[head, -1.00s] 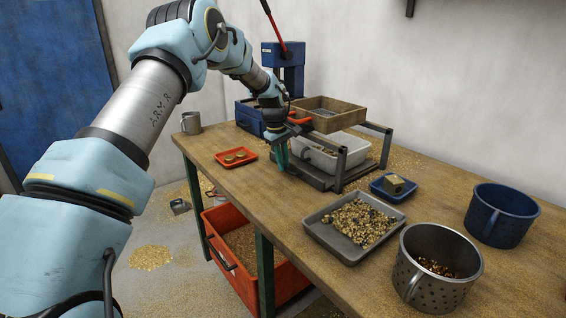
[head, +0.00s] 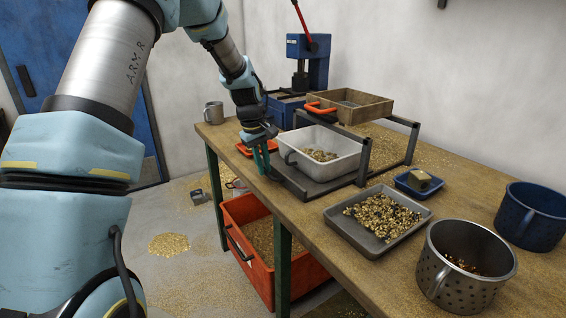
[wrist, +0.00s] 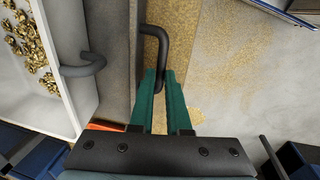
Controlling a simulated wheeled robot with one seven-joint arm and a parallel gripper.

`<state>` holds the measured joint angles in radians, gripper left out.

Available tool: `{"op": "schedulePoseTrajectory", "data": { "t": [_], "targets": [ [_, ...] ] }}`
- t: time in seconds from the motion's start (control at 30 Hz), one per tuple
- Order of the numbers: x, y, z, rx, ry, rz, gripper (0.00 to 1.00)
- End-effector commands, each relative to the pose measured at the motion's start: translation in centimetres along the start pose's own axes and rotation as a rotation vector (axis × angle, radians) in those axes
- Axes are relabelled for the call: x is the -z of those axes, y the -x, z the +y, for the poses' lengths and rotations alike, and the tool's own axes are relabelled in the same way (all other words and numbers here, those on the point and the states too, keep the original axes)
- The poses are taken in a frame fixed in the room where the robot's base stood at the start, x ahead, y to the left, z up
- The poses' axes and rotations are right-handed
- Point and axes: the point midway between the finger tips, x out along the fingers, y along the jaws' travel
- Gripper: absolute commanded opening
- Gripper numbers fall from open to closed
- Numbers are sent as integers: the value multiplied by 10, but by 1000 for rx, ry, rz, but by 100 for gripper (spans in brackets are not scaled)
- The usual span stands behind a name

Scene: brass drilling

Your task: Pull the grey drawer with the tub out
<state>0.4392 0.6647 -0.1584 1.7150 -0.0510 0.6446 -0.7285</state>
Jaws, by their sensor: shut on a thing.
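The grey drawer (head: 308,187) juts out of the dark metal rack (head: 364,160) toward the bench's front edge. The white tub (head: 330,142) with brass chips sits on it, clear of the rack's near post on its left side. The drawer's grey floor also shows in the wrist view (wrist: 112,50), beside the tub's wall (wrist: 70,30). My gripper (head: 262,172) is low at the drawer's front. In the wrist view its green fingers (wrist: 161,88) are shut on the dark drawer handle (wrist: 158,42). The tub's own dark handle (wrist: 92,62) is apart from the fingers.
A wooden sieve (head: 372,114) with a red handle sits on top of the rack. A small orange tray (head: 243,150) is behind my gripper. A grey tray of chips (head: 343,228), a blue dish (head: 404,185) and two mugs stand at right. An orange bin (head: 262,278) is below the bench.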

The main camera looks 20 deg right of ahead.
Motion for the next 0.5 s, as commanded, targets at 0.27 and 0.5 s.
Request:
{"op": "schedulePoseTrajectory", "data": {
  "t": [0.27, 0.5],
  "targets": [
    [2, 8, -45, -1, 3, 2, 0],
    [2, 11, -59, -2, 1, 2, 0]
  ]
}}
